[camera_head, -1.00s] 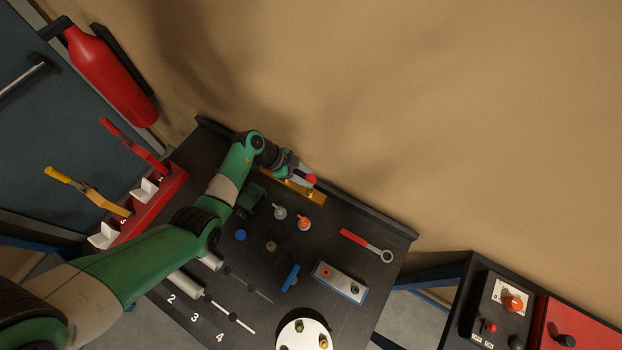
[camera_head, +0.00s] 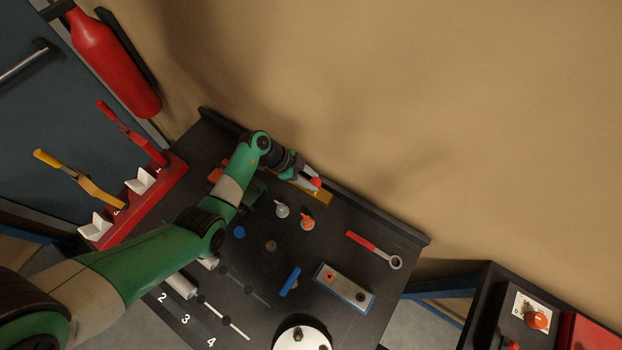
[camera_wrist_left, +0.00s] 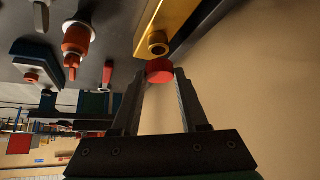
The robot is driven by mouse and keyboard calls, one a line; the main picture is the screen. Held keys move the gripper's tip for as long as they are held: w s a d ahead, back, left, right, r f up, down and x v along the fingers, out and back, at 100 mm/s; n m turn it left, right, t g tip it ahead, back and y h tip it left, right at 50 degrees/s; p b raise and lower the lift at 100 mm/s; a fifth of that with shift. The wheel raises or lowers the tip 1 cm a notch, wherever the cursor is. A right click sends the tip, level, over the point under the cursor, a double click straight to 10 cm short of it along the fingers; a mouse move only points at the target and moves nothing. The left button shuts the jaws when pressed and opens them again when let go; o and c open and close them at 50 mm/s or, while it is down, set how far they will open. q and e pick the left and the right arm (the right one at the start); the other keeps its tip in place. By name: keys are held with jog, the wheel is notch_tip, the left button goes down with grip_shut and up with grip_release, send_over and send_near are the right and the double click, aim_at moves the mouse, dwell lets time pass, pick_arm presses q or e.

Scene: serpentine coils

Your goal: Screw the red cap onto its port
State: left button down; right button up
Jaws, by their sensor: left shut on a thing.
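My left gripper (camera_wrist_left: 160,74) is shut on the red cap (camera_wrist_left: 158,71), held between its fingertips. The cap also shows in the head view (camera_head: 316,183), at the yellow block (camera_head: 322,198). In the left wrist view, a brass-coloured round port (camera_wrist_left: 157,42) sticks out of the yellow block (camera_wrist_left: 172,20). The cap is very close to the port's end and roughly in line with it. I cannot tell whether they touch. My right gripper is not in view.
A grey knob (camera_head: 282,209) and an orange knob (camera_head: 307,222) stand near the block. The table's raised back edge (camera_head: 380,222) runs behind the block.

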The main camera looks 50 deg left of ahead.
pick_arm(q)
jog(key=shift+r, duration=0.1)
jog(key=shift+p, duration=0.45)
jog(key=shift+f, duration=0.25)
jog(key=shift+f+b, duration=0.7)
jog(key=shift+f, duration=0.3)
jog(key=shift+f, duration=0.2)
jog(key=shift+f, duration=0.25)
